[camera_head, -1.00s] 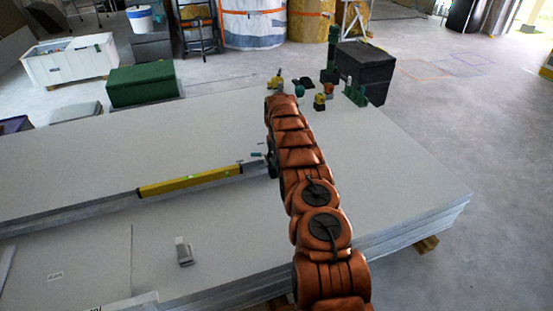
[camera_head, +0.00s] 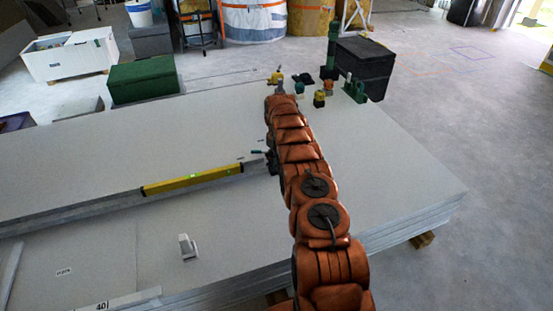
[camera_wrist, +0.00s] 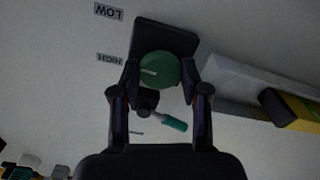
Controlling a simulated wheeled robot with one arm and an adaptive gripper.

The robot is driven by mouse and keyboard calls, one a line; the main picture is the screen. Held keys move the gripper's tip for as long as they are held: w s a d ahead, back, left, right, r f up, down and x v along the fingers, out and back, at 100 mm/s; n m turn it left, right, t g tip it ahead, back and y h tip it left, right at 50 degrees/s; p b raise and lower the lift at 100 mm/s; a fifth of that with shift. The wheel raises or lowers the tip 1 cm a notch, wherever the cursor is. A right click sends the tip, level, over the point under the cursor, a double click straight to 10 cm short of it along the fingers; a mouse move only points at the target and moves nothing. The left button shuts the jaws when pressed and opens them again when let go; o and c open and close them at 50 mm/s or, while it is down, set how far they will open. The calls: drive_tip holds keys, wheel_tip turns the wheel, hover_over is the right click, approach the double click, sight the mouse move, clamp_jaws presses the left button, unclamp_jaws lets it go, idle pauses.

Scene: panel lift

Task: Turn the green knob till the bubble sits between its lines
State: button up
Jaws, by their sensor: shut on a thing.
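The green knob (camera_wrist: 160,68) has a pale pointer mark on its left side and sits on a dark plate (camera_wrist: 165,34) in the wrist view. My gripper (camera_wrist: 160,74) is shut on it, one finger at each side. In the head view my arm hides the knob. The yellow spirit level (camera_head: 168,186) lies along the panel edge left of my arm. Its green vial (camera_head: 197,175) shows, but the bubble and its lines are too small to make out. The level's dark end and yellow body (camera_wrist: 302,112) also show in the wrist view.
A teal-handled lever (camera_wrist: 172,122) stands just below the knob. Labels reading LOW (camera_wrist: 108,11) and HIGH (camera_wrist: 109,58) are upside down at left. Small fixtures and a black box (camera_head: 362,68) stand at the far end of the panels. A pale clip (camera_head: 187,247) lies in front.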

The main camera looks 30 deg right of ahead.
drive_tip(key=o, duration=0.9)
wheel_tip(320, 180, up, 12)
idle(0.4)
idle(0.5)
